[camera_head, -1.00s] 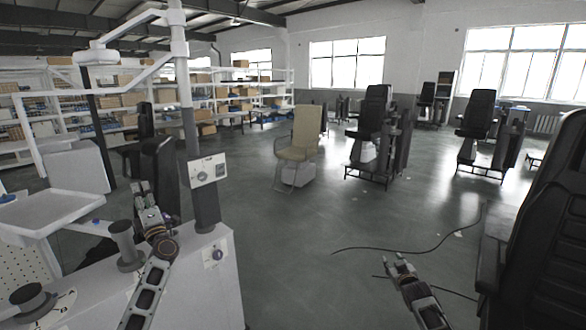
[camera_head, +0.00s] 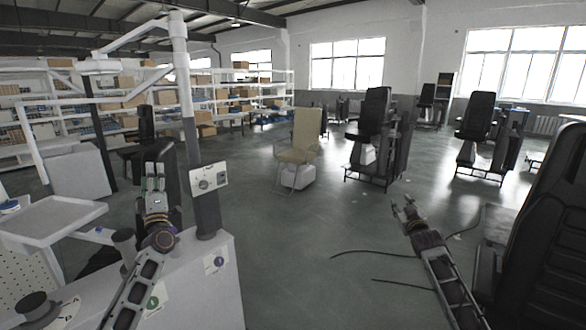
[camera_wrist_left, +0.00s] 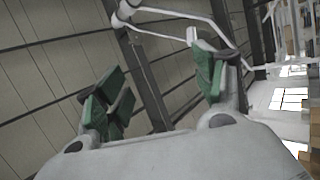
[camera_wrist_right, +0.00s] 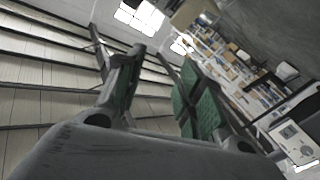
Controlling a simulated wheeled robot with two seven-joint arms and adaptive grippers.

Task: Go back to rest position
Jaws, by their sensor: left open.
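My left gripper (camera_head: 154,184) is above the white cabinet (camera_head: 205,290), in front of a black chair back, with its fingers pointing away from me. In the left wrist view its green-padded fingers (camera_wrist_left: 160,95) stand wide apart with nothing between them. My right gripper (camera_head: 403,205) is over the open floor to the right, beside the near black chair. In the right wrist view its green-padded fingers (camera_wrist_right: 155,95) are apart, and nothing is between them.
A grey column with a control box (camera_head: 208,178) rises from the cabinet. A white tray (camera_head: 60,235) is at left. A large black chair (camera_head: 550,230) stands close at right. A beige chair (camera_head: 300,140) and cables (camera_head: 375,252) are ahead. The middle floor is clear.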

